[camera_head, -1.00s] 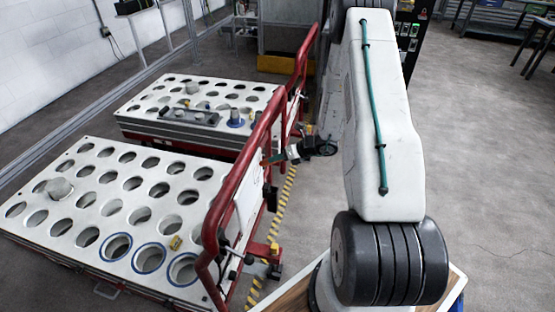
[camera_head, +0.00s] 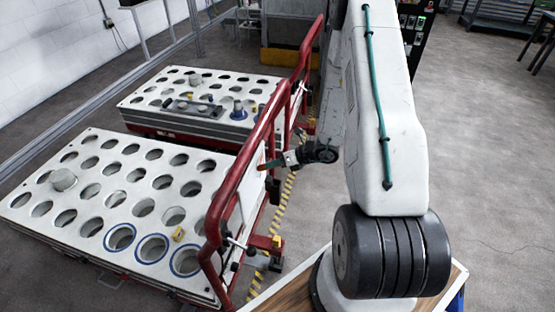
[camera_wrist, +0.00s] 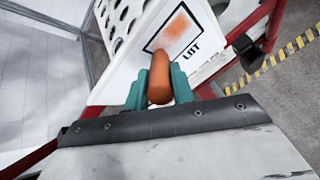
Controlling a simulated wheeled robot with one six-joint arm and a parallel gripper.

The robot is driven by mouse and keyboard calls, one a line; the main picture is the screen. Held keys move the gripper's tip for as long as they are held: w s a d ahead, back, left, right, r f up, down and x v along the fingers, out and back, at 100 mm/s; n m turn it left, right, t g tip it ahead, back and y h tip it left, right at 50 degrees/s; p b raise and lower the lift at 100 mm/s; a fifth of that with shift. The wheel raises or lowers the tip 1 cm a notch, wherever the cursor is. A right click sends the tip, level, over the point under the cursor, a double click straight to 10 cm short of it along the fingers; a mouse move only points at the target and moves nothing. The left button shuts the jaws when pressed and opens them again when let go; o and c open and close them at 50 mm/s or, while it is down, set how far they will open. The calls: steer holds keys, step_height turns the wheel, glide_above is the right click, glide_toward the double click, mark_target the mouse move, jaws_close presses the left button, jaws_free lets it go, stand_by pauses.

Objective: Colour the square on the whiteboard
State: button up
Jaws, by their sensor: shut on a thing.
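A whiteboard (camera_head: 247,190) hangs on the red rail and is seen edge-on in the head view. In the wrist view, the whiteboard (camera_wrist: 122,72) carries a black-outlined square (camera_wrist: 172,32) with dark lettering below it. A smeared orange patch covers part of the square, and white margins show around it. My gripper (camera_wrist: 163,78) has green fingers and is shut on an orange marker (camera_wrist: 160,80). The marker points toward the board near the square's lower left. I cannot tell whether its tip touches. In the head view, my gripper (camera_head: 276,162) is beside the board.
The red rail (camera_head: 262,130) borders two white tables with round holes, the near one (camera_head: 110,190) and the far one (camera_head: 200,125). Yellow-black floor tape (camera_head: 287,190) runs along the rail. Grey floor (camera_head: 480,130) is open on the right.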

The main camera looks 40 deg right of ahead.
steer(key=shift+s, duration=0.1)
steer(key=shift+s+d, duration=0.9)
steer(key=shift+s, duration=0.25)
steer(key=shift+s+d, duration=0.9)
steer(key=shift+s, duration=0.25)
steer(key=shift+s+d, duration=0.9)
steer(key=shift+s, duration=0.3)
steer(key=shift+w, duration=0.1)
steer(key=shift+w+a+f, duration=0.25)
steer(key=shift+w+a, duration=0.5)
steer(key=shift+w, duration=0.2)
steer(key=shift+w+a+f, duration=0.2)
steer(key=shift+w+a, duration=0.55)
steer(key=shift+w, duration=0.25)
steer(key=shift+w+a+f, duration=0.25)
steer(key=shift+w+a, duration=0.5)
steer(key=shift+w, duration=0.2)
steer(key=shift+w+a, duration=0.45)
steer(key=shift+w, duration=0.15)
steer(key=shift+d, duration=0.1)
